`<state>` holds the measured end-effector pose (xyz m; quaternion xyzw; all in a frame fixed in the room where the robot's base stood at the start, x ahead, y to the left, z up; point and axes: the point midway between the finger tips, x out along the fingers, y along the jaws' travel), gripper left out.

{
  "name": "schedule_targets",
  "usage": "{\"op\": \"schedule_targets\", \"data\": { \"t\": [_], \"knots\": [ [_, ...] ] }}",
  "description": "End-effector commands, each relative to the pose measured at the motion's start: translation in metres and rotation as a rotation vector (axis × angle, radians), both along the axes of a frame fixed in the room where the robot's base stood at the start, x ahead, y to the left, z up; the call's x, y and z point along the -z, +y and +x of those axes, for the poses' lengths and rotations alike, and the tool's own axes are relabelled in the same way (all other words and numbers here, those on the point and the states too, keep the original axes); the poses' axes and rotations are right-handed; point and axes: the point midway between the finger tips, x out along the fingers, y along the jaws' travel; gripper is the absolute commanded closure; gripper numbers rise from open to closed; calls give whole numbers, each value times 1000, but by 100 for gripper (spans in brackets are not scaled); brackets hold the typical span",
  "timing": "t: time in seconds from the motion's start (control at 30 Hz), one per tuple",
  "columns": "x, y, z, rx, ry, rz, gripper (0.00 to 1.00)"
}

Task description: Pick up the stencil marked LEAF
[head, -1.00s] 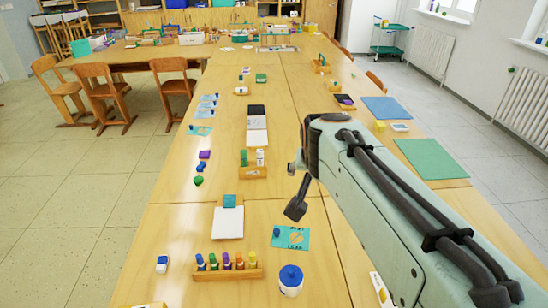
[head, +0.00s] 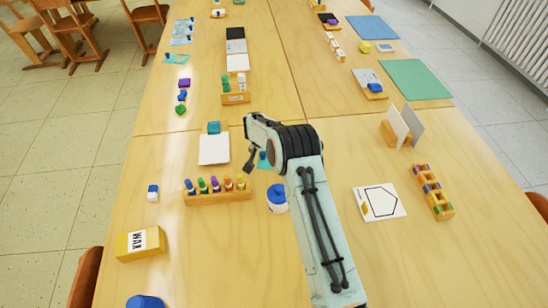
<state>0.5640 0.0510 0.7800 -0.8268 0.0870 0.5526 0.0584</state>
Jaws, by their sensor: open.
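A teal stencil card (head: 262,164) lies on the table, mostly hidden behind my arm and gripper; a blue knob shows on it. Its marking cannot be read now. My gripper (head: 250,160) is open, with one dark finger visible pointing down over the card's left edge. I cannot tell how high it is above the card. Other blue stencil cards with small knobs lie in a row at the far left, the nearest being a teal one (head: 176,59); their markings are too small to read.
A wooden holder (head: 218,198) with several coloured bottles and a blue-lidded white jar (head: 278,199) stand near the card. A white pad (head: 214,149) lies left of it. A yellow WAX box (head: 141,243) is front left, a white shape card (head: 379,202) right.

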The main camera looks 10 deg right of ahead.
Motion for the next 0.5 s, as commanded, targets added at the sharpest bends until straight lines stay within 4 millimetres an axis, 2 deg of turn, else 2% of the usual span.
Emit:
{"op": "schedule_targets", "data": {
  "t": [0.13,0.4,0.47,0.5],
  "knots": [
    [12,-1,5,-1,1,0,47],
    [13,-1,6,-1,-1,-1,47],
    [13,-1,6,-1,-1,-1,65],
    [13,-2,6,-1,-1,-1,78]
  ]
}}
